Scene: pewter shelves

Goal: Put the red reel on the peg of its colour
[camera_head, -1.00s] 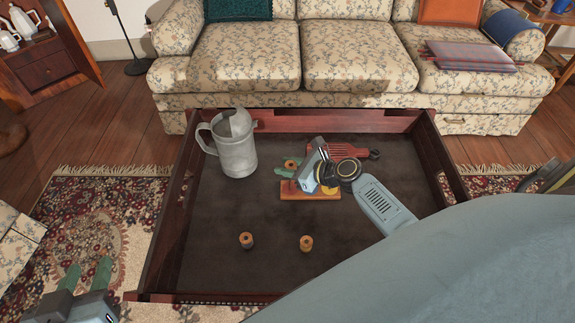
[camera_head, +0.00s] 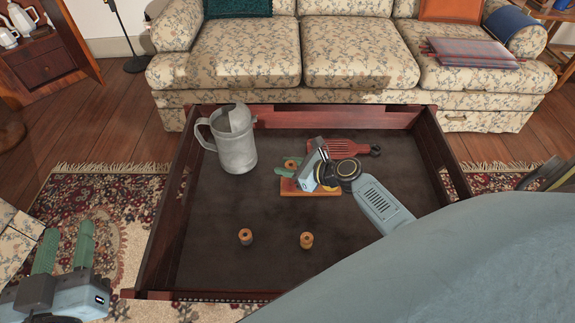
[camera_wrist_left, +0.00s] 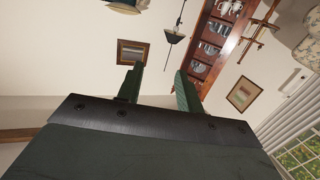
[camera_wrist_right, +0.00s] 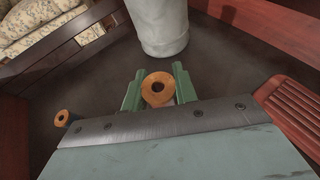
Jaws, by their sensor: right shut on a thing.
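My right gripper (camera_head: 284,170) is shut on a wooden-looking orange-brown reel (camera_wrist_right: 158,89), held between its green fingers; the reel's round top and hole face the right wrist camera. In the head view it hovers at the far left edge of an orange-brown board (camera_head: 318,194). My gripper and wrist cover much of the board, so its pegs and their colours cannot be told. Two similar reels stand on the tray floor, a left one (camera_head: 246,237) and a right one (camera_head: 306,240). No clear red shows on any reel. My left gripper (camera_head: 65,247) is open and empty, left of the tray.
A dark tray-like table with raised wooden walls (camera_head: 155,235) holds everything. A grey metal jug (camera_head: 236,152) stands at its back left. A red slatted wooden thing (camera_head: 350,148) lies behind my right wrist. A floral sofa (camera_head: 340,55) stands behind.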

